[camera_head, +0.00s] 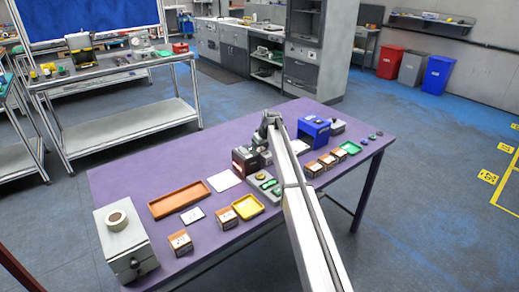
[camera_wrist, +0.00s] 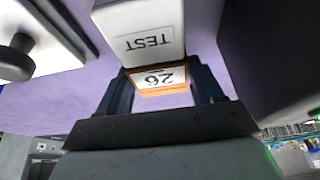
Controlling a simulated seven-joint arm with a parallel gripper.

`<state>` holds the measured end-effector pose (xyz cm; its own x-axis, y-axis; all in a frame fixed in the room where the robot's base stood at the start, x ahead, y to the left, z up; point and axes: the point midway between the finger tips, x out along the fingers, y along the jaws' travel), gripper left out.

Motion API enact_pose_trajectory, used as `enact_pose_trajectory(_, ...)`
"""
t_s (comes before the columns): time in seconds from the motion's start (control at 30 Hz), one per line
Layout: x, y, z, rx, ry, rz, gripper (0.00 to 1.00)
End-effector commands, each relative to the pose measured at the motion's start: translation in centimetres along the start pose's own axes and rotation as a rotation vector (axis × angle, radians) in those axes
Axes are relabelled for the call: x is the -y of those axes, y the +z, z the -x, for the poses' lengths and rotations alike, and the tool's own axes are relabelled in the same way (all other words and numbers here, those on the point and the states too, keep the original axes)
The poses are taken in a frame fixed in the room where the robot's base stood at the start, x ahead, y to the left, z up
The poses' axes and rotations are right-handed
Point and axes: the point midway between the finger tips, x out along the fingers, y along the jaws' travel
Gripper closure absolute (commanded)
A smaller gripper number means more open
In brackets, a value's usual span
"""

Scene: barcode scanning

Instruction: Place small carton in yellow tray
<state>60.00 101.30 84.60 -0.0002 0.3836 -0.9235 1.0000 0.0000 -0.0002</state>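A small orange-brown carton (camera_wrist: 158,78) with a white label reading 26 sits between the fingertips of my gripper (camera_wrist: 160,88) in the wrist view. The fingers lie along both its sides and look closed on it. In the head view my gripper's fingers and this carton are hidden by my arm, near the dark boxes. The yellow tray (camera_head: 247,206) lies near the table's front edge, left of my arm, and looks empty.
A white box marked TEST (camera_wrist: 140,25) stands close to the carton. A carton (camera_head: 227,217) stands beside the yellow tray.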

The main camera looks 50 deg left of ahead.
Motion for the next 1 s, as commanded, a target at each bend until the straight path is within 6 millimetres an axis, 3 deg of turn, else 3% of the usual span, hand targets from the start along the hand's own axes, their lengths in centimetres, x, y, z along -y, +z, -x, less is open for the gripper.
enact_pose_trajectory(0.23, 0.0, 0.0, 0.0, 0.0, 0.0, 0.0, 0.09)
enact_pose_trajectory(0.57, 0.0, -0.2, 0.4, 0.0, 0.0, 0.0, 0.09)
enact_pose_trajectory(0.77, 0.0, 0.0, 2.8, -0.001, 0.001, 0.0, 0.09)
enact_pose_trajectory(1.0, 0.0, -0.1, 7.4, -0.001, 0.001, 0.0, 0.09)
